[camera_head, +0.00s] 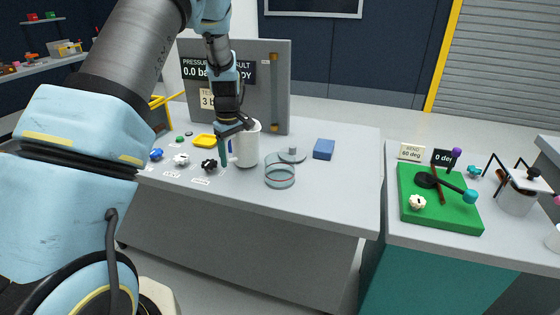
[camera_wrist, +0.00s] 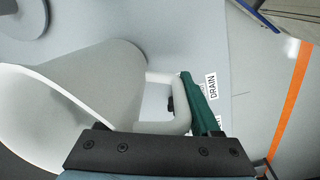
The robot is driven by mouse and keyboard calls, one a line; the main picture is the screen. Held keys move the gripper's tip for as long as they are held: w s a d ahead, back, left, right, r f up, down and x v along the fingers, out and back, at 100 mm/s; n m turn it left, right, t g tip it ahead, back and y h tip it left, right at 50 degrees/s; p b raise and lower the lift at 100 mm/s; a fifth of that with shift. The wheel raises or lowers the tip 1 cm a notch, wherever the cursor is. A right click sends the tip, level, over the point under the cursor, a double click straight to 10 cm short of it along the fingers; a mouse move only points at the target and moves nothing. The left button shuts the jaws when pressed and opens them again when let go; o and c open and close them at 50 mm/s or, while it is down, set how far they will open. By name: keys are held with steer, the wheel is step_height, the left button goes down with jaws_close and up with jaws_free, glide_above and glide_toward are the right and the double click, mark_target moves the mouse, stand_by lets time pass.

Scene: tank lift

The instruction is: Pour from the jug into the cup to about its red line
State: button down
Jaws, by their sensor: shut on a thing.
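The white jug (camera_head: 247,148) stands upright at the middle of the table, on it or just above it; I cannot tell which. My gripper (camera_head: 227,152) is at its left side. In the wrist view the jug (camera_wrist: 95,95) fills the left part, and my gripper (camera_wrist: 188,108) is shut on its handle (camera_wrist: 160,126). One teal finger shows beside the handle. The clear cup (camera_head: 280,172), with a thin red line around it, stands to the front right of the jug, apart from it. I cannot see the level of any liquid in the jug.
A grey round piece with a knob (camera_head: 292,155) sits just behind the cup. A grey panel (camera_head: 265,85) stands behind. The table's front right is clear.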

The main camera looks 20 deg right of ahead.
steer(key=shift+s+d+r+t+y+b, duration=0.25)
steer(key=shift+t+y, duration=0.15)
steer(key=shift+t, duration=0.35)
steer(key=shift+s+d+r+t+y+b, duration=0.15)
steer(key=shift+s+r+t+y+b, duration=0.2)
steer(key=shift+t, duration=0.4)
steer(key=shift+s+d+f+t+y+b, duration=0.15)
steer(key=shift+s+t+y+b, duration=0.25)
steer(key=shift+t, duration=0.35)
steer(key=shift+s+d+t+y+b, duration=0.2)
steer(key=shift+t+y, duration=0.25)
steer(key=shift+t, duration=0.3)
steer(key=shift+r+t+y+b, duration=0.4)
steer(key=shift+r+t+y, duration=0.1)
steer(key=shift+r+t, duration=0.35)
steer(key=shift+a+f, duration=0.1)
steer(key=shift+a, duration=0.05)
steer(key=shift+t+b, duration=0.25)
steer(key=shift+b, duration=0.1)
steer(key=shift+w+f+t+y+b, duration=0.15)
steer(key=shift+t+y+b, duration=0.3)
steer(key=shift+b, duration=0.3)
steer(key=shift+r+t+y+b, duration=0.55)
steer(key=shift+r+t+b, duration=0.5)
steer(key=shift+r+t, duration=0.2)
